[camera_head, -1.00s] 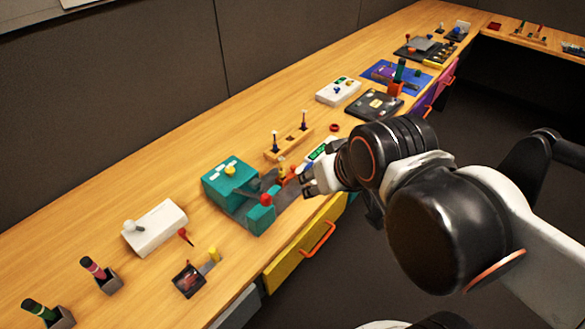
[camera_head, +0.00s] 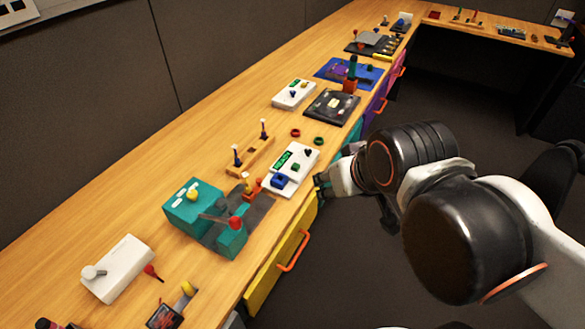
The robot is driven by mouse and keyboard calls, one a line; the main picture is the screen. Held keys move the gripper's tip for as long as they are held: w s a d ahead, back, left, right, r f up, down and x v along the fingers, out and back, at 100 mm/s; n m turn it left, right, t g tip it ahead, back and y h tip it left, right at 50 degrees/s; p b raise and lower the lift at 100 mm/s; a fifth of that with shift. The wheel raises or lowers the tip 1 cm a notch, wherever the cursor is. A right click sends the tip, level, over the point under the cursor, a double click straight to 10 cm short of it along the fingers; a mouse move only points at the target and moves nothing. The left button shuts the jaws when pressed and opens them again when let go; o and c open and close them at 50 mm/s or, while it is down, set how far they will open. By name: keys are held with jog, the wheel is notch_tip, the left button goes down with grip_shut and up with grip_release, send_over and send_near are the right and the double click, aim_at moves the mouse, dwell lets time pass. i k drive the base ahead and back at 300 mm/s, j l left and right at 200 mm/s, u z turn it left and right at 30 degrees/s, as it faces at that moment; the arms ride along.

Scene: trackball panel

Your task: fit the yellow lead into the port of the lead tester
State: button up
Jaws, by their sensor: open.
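The white box with a green lit display and a blue socket block, which looks like the lead tester (camera_head: 299,167), sits near the table's front edge.
A teal device with a red knob (camera_head: 185,211) stands left of the tester. A wooden rack (camera_head: 262,156) with two upright pegs is behind it. Red (camera_head: 295,132) and green (camera_head: 319,141) rings lie beyond. A drawer with an orange handle (camera_head: 292,252) is below the edge.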

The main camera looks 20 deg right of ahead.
aim_at(282, 181)
jog(key=i+j+u, duration=0.15)
jog(key=u, duration=0.25)
jog(key=i+j+u, duration=0.15)
jog(key=u, duration=0.25)
jog(key=k+j+z, duration=0.1)
jog(key=i+l+u, duration=0.1)
